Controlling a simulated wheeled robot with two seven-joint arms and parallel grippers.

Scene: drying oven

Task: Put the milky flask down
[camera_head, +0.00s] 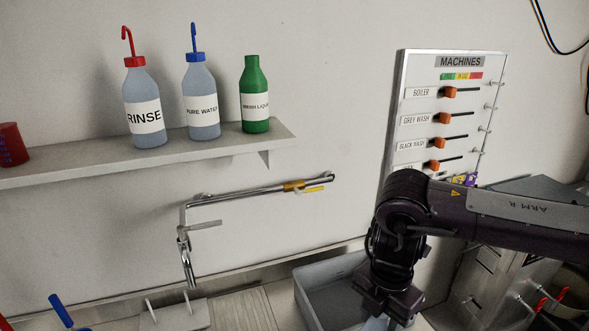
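No milky flask can be made out in the head view. My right arm comes in from the right, and my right gripper (388,304) points down over the right part of a grey bin (311,311) near the bottom edge. Its fingertips are hidden or out of the picture, so I cannot tell whether it is open or holds anything. My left gripper is not in view.
A wall shelf (222,148) carries a RINSE bottle (147,100), a PURE WATER bottle (201,96), a green bottle (254,98) and a red cup (11,145). A tap (250,191) juts from the wall. A MACHINES panel (419,76) hangs right.

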